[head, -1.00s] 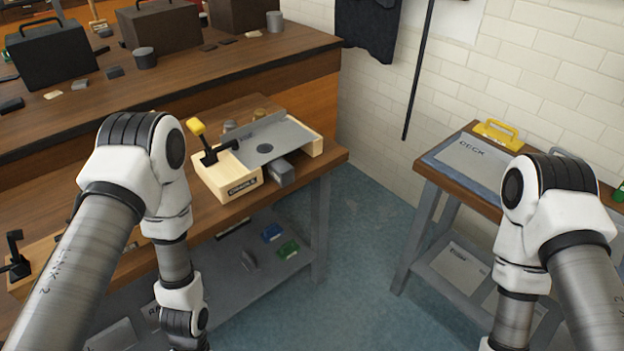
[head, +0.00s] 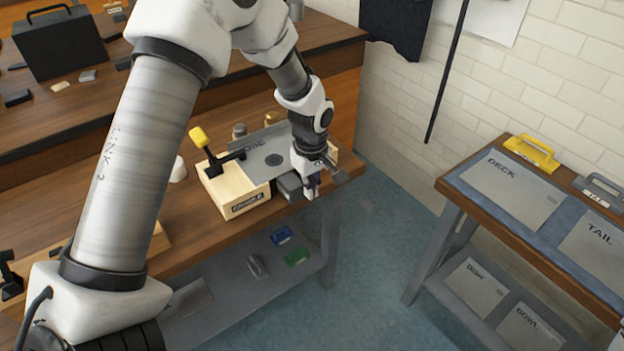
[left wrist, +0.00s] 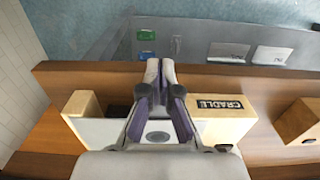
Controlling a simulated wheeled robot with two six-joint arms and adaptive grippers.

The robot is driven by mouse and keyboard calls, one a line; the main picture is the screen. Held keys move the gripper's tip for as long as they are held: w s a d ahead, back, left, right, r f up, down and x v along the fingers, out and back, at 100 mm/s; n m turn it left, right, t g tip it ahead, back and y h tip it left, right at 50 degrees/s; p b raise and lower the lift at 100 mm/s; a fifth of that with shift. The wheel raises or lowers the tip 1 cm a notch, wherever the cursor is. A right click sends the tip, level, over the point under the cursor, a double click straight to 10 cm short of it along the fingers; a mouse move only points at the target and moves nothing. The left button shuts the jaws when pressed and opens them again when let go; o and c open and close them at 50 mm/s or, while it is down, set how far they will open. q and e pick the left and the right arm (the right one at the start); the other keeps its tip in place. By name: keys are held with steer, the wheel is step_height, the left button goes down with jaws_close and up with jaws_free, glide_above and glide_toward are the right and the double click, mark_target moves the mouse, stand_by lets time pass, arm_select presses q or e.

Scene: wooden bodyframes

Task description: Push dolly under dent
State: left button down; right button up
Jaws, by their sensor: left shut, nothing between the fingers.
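The cradle (head: 236,196) is a pale wooden frame on the bench, with a grey metal panel (head: 262,147) lying across it. A dark round spot (head: 274,160), seemingly the dent, marks the panel; it also shows in the left wrist view (left wrist: 157,137). The dolly (head: 289,187), a dark grey block, sits at the panel's front edge, partly under it. My left gripper (head: 313,192) is shut and empty just right of the dolly, pointing down; I cannot tell whether they touch. In the left wrist view the shut fingers (left wrist: 160,64) hide the dolly. My right gripper is out of view.
A yellow-handled clamp (head: 199,139) rises at the cradle's left. A second table (head: 515,225) with labelled grey panels stands at the right, across a clear floor gap. A lower shelf (head: 215,318) holds blue and green items.

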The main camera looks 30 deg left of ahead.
mark_target(293, 181)
arm_select(q)
steer(key=a+f, duration=0.1)
steer(key=f, duration=0.1)
steer(key=a+f+p, duration=0.1)
steer(key=f, duration=0.1)
steer(key=w+a+f, duration=0.1)
steer(key=shift+w+a+f+p, duration=0.1)
steer(key=shift+a+f+p, duration=0.1)
steer(key=shift+f+p, duration=0.2)
steer(key=shift+a, duration=0.25)
steer(key=shift+d, duration=0.1)
steer(key=a, duration=0.1)
steer(key=w+a, duration=0.1)
steer(key=a, duration=0.1)
steer(key=shift+w+p, duration=0.2)
steer(key=shift+p, duration=0.2)
steer(key=shift+a, duration=0.25)
